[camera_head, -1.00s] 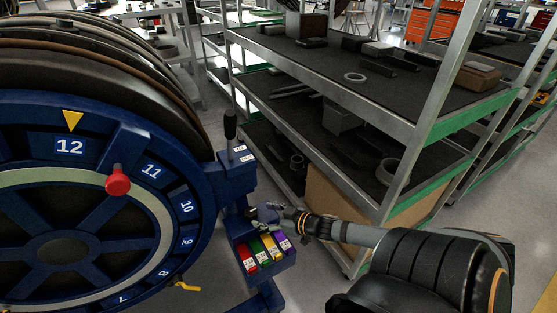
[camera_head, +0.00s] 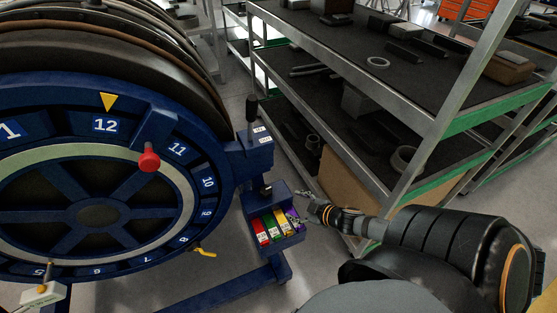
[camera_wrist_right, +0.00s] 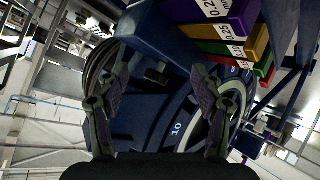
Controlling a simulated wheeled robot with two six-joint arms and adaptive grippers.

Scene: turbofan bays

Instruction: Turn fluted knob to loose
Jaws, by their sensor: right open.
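A small dark knob (camera_head: 266,190) sits on the blue bracket beside the big wheel, above the coloured blocks. It is too small to make out flutes or a loose mark. In the right wrist view a dark knob-like part (camera_wrist_right: 155,75) shows between the finger tips, farther off on the blue frame; I cannot tell if it is the same part. My right gripper (camera_head: 299,208) is open and empty, at the right side of the block tray, apart from the knob. Its spread fingers also show in the wrist view (camera_wrist_right: 158,85). My left gripper is not in view.
The blue numbered wheel (camera_head: 100,125) with a red knob (camera_head: 149,161) fills the left. A black-handled lever (camera_head: 252,108) stands above the bracket. The tray holds red, green, yellow and purple blocks (camera_head: 282,222). A metal shelf rack (camera_head: 430,140) stands behind my right arm.

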